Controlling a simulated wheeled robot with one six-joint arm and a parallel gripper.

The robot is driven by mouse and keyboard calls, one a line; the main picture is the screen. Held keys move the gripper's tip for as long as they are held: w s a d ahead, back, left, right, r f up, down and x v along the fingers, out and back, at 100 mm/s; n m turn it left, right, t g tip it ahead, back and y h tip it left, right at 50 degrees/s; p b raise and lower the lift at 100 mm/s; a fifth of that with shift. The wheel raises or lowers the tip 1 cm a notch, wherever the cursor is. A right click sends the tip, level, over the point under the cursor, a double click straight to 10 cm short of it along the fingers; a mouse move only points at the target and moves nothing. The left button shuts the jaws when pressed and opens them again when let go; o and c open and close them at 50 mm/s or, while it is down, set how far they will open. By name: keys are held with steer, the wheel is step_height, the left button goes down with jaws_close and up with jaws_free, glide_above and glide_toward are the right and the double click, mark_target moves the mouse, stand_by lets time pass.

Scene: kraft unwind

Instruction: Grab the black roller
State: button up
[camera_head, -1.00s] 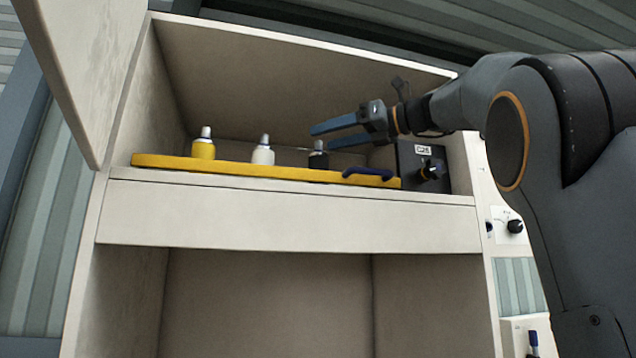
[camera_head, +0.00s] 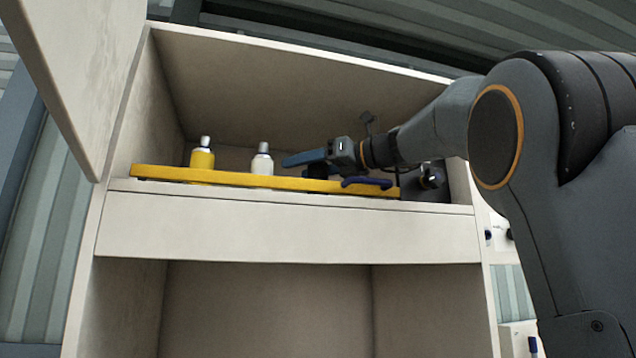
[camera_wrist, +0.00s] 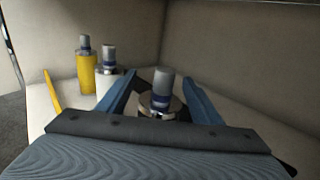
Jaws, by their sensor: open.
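The black roller (camera_head: 317,171) stands upright behind the yellow bar at the front of the upper shelf, mostly hidden by my gripper in the head view. In the wrist view the black roller (camera_wrist: 161,92) shows a grey top, a bluish band and a metal collar; its dark body is mostly hidden. My gripper (camera_head: 287,161) is open and level, reaching in from the right. In the wrist view its two blue fingers (camera_wrist: 159,78) lie on either side of the roller, with no clear contact.
A white roller (camera_head: 262,160) and a yellow roller (camera_head: 202,154) stand to the left in the same row. The yellow bar (camera_head: 230,180) with a blue handle (camera_head: 367,183) runs along the front. A dark box with a knob (camera_head: 430,178) is at the right. Cabinet walls enclose the shelf.

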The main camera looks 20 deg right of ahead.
steer(key=shift+w, duration=0.1)
steer(key=shift+c, duration=0.5)
jaws_close()
steer(key=shift+r, duration=0.15)
